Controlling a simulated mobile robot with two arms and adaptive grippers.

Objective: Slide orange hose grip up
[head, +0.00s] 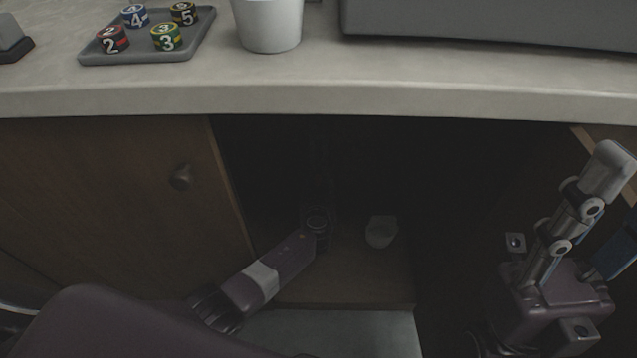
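No orange hose grip can be made out; the cabinet (345,301) under the counter is very dark inside. My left arm reaches into it from the lower left. My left gripper (318,222) is at the arm's far end, dark against the cabinet's interior. Its fingers are too dark to tell whether they are open, shut or holding something. A purple and grey jointed assembly at the right edge appears to be part of my right side. I cannot make out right fingertips on it.
A small pale cup-like object (381,231) stands on the cabinet floor, right of my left gripper. A brown door (115,205) borders the opening on the left. Above, the counter (310,98) carries a tray (128,58) of numbered pieces, a white container (268,27) and a grey box (490,22).

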